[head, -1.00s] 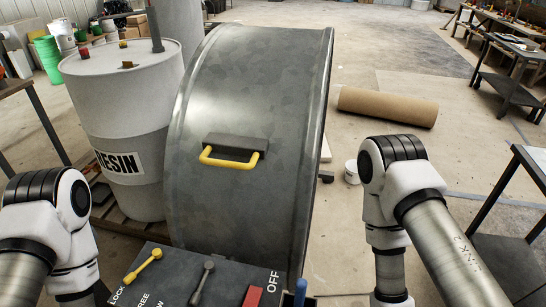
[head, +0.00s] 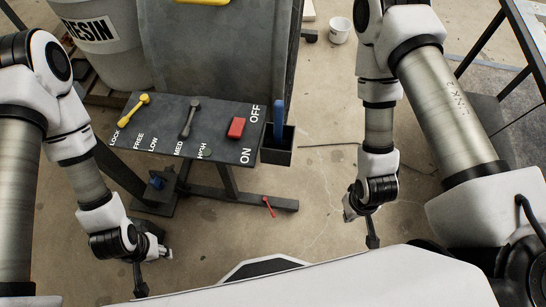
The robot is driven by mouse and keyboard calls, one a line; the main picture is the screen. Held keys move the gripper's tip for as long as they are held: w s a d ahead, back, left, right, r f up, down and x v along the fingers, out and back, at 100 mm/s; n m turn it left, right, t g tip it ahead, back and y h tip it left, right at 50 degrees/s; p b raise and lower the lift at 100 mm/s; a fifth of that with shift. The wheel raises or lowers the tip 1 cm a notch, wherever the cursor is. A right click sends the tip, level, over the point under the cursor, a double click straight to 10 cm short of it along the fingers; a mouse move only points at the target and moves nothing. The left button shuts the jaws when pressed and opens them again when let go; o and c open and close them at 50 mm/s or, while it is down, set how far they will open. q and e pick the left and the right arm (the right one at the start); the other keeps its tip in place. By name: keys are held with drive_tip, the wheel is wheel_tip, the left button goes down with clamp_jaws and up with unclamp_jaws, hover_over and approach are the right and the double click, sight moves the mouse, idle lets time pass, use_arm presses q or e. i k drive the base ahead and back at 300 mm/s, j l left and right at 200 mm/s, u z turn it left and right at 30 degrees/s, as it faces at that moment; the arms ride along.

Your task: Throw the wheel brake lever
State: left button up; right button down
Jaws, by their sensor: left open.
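A yellow lever (head: 134,109) sits at the left of a dark sloped control panel (head: 210,145), above the words LOCK and FREE. It slants, with its upper end to the right; I cannot tell which word it is set to. My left gripper (head: 153,271) is open and empty, low in front of the panel and apart from it. My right gripper (head: 361,228) hangs over the floor to the right of the panel, touching none of the controls. Its fingers are too small and dark to tell open from shut.
A grey lever (head: 189,118) marked LOW, MED and HIGH and a red switch (head: 236,128) share the panel. A blue handle (head: 279,119) stands in a black holder at its right. A small red lever (head: 268,206) is by the stand's foot. A resin drum (head: 100,60) stands behind left.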

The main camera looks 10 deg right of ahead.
sight(264, 199)
drive_tip(key=k+l+z, duration=0.2)
drive_tip(key=k, duration=0.75)
drive_tip(key=i+l+u, duration=0.1)
drive_tip(key=u, duration=0.2)
drive_tip(key=i+l+u, duration=0.15)
drive_tip(key=i+u, duration=0.2)
